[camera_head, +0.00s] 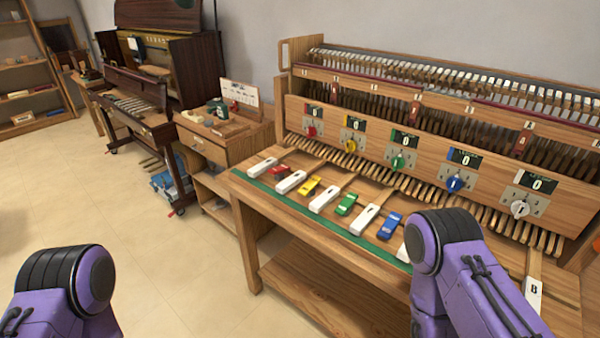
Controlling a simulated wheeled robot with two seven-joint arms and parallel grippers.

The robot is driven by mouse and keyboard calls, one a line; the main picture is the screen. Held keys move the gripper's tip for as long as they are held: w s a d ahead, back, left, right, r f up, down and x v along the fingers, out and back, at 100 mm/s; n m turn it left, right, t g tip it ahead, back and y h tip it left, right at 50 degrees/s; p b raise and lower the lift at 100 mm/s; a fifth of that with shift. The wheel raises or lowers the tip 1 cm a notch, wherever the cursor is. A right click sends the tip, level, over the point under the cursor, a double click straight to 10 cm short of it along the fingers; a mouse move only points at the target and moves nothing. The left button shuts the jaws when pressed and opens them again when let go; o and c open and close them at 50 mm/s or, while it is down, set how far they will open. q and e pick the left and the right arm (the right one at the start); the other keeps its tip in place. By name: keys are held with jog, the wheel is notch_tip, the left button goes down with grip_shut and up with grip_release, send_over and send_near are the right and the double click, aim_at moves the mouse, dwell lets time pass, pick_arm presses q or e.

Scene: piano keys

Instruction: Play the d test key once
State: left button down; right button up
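A row of test keys lies along the front of the wooden piano-action bench. White keys show at the left end (262,168), then a second (291,182), a third (324,199) and a fourth (364,219). Red (280,171), yellow (309,187), green (347,204) and blue (389,226) blocks sit between them. A white key marked B (533,292) is at the right. Letters on the other keys are too small to read, so I cannot tell which is d. My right arm hides part of the row. Neither gripper shows; only purple arm links do.
Counter panels above the keys read 0, with red (311,131), yellow (350,145), green (398,161), blue (454,184) and white (520,208) knobs. A green strip (318,226) edges the bench front. A wooden cabinet (226,146) stands left. Floor at left is clear.

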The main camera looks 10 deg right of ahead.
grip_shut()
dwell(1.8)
